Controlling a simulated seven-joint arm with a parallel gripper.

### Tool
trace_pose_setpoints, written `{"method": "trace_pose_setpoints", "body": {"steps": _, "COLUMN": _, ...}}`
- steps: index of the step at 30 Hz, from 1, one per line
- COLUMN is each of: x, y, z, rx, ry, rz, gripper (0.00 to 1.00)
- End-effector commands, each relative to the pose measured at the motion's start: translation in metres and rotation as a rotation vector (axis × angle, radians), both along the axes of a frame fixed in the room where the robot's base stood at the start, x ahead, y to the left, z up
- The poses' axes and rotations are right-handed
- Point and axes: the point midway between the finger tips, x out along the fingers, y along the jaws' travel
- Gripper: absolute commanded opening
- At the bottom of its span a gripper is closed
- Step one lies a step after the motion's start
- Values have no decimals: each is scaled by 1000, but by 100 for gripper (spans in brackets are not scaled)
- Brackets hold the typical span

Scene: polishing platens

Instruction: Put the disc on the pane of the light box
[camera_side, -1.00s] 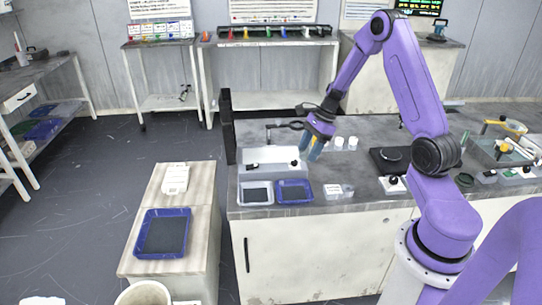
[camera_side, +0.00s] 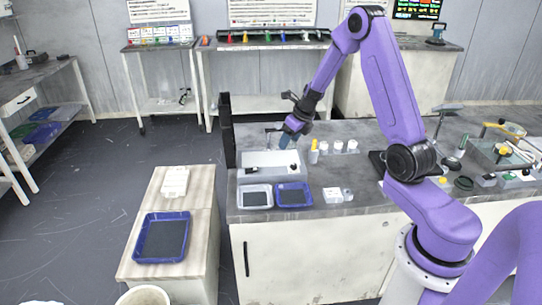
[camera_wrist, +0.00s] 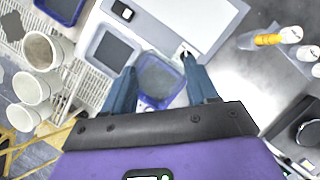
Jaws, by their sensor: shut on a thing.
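My gripper (camera_side: 287,142) is above the bench at the back edge of the light box (camera_side: 258,172). In the wrist view its two blue fingers (camera_wrist: 158,88) are shut on a grey-blue, rounded disc (camera_wrist: 158,76), which covers part of a tray below. I cannot make out the disc in the side view. The light box is a low pale box with a flat grey pane (camera_side: 270,159) on top and small dark parts on its front. In the wrist view the pale pane (camera_wrist: 190,18) lies at the top, apart from the disc.
A white-rimmed tray (camera_side: 255,206) and a blue tray (camera_side: 294,205) stand before the light box. A yellow bottle (camera_side: 314,153) and several white jars (camera_side: 338,147) stand to its right. A dark post (camera_side: 227,130) rises at the bench's left edge.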

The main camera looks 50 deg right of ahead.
Motion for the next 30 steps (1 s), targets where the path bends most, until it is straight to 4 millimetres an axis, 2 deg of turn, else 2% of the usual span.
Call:
{"method": "trace_pose_setpoints", "body": {"steps": 6, "x": 35, "y": -13, "z": -18, "rx": -1, "ry": 0, "rz": 2, "gripper": 25}}
{"method": "trace_pose_setpoints", "body": {"steps": 15, "x": 75, "y": -29, "z": -40, "rx": 1, "ry": 2, "rz": 1, "gripper": 25}}
{"method": "trace_pose_setpoints", "body": {"steps": 24, "x": 105, "y": -40, "z": -79, "rx": 0, "ry": 1, "rz": 2, "gripper": 25}}
{"method": "trace_pose_setpoints", "body": {"steps": 30, "x": 114, "y": -43, "z": -89, "rx": 0, "ry": 0, "rz": 2, "gripper": 25}}
